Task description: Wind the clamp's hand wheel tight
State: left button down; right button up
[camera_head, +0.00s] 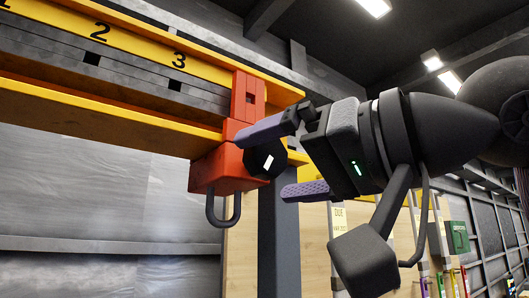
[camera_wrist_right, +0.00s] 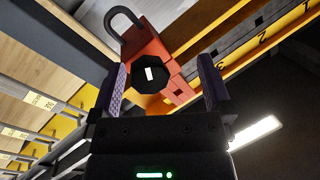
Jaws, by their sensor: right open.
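The red clamp (camera_head: 215,173) sits at the end of the yellow beam (camera_head: 130,117), with a grey loop hanging under it. Its hand wheel (camera_head: 256,164) is a dark faceted knob with a white mark on its face. My right gripper (camera_head: 262,165) is open, its purple-padded fingers above and below the wheel. In the right wrist view the wheel (camera_wrist_right: 147,79) lies between the two fingers, closer to the left one, with visible gaps on both sides. The red clamp body (camera_wrist_right: 150,43) shows behind it. My left gripper is not in view.
The beam carries black numbers on a yellow strip (camera_head: 140,52). A dark post (camera_head: 279,240) stands below the clamp. Wooden panels with labels (camera_head: 340,215) and a green box (camera_head: 457,237) are further back at right. Open space lies under the beam at left.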

aim_at(273, 149)
jog(key=s+d+r+t+h, duration=0.1)
jog(key=d+r+t+h, duration=0.3)
jog(key=p+x, duration=0.1)
jog(key=x, duration=0.2)
jog(key=p+x, duration=0.1)
jog(key=x, duration=0.1)
jog(key=p+x, duration=0.1)
jog(key=x, duration=0.2)
jog(key=shift+w+a+f, duration=0.2)
jog(key=shift+a+f, duration=0.1)
jog(key=shift+a, duration=0.1)
jog(key=shift+w+a+f, duration=0.1)
jog(key=shift+w+a, duration=0.1)
jog(key=shift+w, duration=0.1)
jog(key=c, duration=1.2)
jog(key=shift+o, duration=0.2)
